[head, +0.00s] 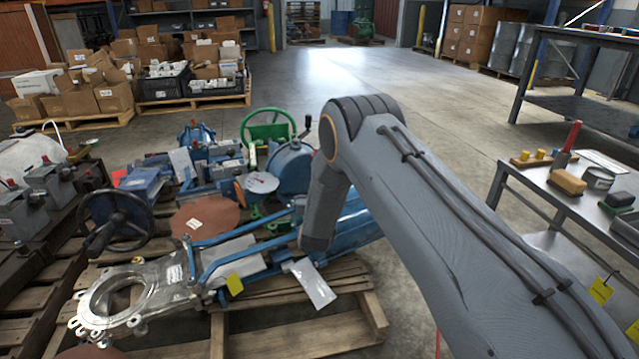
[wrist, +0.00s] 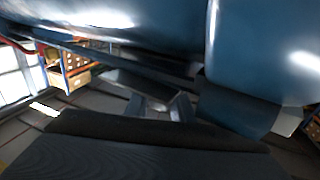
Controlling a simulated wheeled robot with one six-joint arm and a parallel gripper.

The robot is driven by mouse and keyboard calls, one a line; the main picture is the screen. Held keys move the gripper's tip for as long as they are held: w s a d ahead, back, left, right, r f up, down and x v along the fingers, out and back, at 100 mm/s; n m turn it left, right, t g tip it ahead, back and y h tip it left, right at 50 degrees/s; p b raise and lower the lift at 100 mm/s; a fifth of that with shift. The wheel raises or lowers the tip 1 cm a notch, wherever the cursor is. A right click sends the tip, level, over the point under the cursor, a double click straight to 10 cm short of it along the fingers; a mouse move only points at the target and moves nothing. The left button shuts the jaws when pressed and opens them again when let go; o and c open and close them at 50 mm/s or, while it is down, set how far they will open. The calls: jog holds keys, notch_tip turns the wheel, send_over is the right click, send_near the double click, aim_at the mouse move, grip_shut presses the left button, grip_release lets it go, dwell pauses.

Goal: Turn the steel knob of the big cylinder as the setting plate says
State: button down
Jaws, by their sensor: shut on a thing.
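A big blue cylinder (head: 352,222) lies on the pallet, partly behind my arm in the head view. Its smooth blue surface (wrist: 130,25) fills the top of the wrist view. My gripper (wrist: 158,106) is close under the blue surface, its fingers shut on a small grey metal piece, which appears to be the steel knob (wrist: 146,84); its shape and setting are unclear. In the head view my gripper is hidden behind my wrist. A white plate or tag (head: 313,283) hangs at the pallet's near side; its writing is too small to read.
The wooden pallet (head: 290,330) also holds a steel ring flange (head: 170,292), a green handwheel (head: 268,128) and several blue machine parts. A steel table (head: 585,215) with tools stands at the right. Open floor (head: 400,100) lies behind.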

jog(key=shift+f, duration=0.1)
jog(key=c, duration=1.5)
grip_release()
jog(key=shift+c, duration=0.2)
jog(key=shift+s, duration=0.15)
jog(key=shift+s+f+p, duration=0.15)
jog(key=shift+s+p, duration=1.4)
jog(key=shift+s, duration=2.25)
